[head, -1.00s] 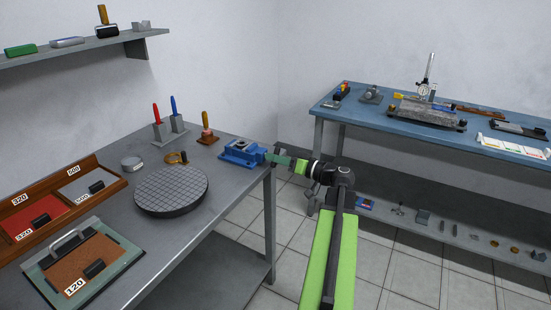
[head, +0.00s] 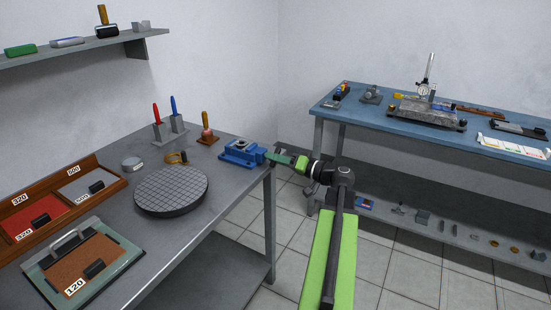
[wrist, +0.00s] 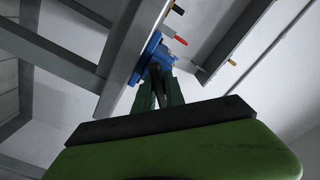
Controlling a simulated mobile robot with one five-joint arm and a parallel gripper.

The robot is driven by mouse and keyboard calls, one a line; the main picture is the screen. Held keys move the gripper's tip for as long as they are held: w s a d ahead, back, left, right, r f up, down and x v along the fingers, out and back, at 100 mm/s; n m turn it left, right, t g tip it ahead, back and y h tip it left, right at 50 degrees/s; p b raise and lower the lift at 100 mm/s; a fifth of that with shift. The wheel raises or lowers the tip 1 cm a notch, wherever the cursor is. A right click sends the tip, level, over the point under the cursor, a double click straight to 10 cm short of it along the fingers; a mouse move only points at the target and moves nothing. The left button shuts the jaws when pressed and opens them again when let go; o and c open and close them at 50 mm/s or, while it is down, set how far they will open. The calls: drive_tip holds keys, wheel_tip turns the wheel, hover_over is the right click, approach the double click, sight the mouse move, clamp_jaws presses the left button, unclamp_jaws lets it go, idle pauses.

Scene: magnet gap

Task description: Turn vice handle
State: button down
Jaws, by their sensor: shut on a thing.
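The blue vice (head: 242,152) sits at the right edge of the grey bench, with a grey block on its top. It also shows in the wrist view (wrist: 149,55), straight ahead of the fingers. My gripper (head: 270,156) is at the vice's right end, just past the bench edge. In the wrist view my gripper (wrist: 160,80) is shut on the vice handle, between its green fingers. The handle is mostly hidden by the fingers in both views, so its angle is hard to tell.
On the grey bench (head: 215,220) stand a round gridded plate (head: 171,191), a tool with an orange handle (head: 206,122) and red and blue handled tools (head: 157,115). A blue-topped table (head: 350,118) stands at the right. Open floor lies between them.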

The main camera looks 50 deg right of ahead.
drive_tip(key=c, duration=1.4)
unclamp_jaws()
drive_tip(key=shift+s+d, duration=0.1)
drive_tip(key=v, duration=1.7)
drive_tip(key=shift+s, duration=0.15)
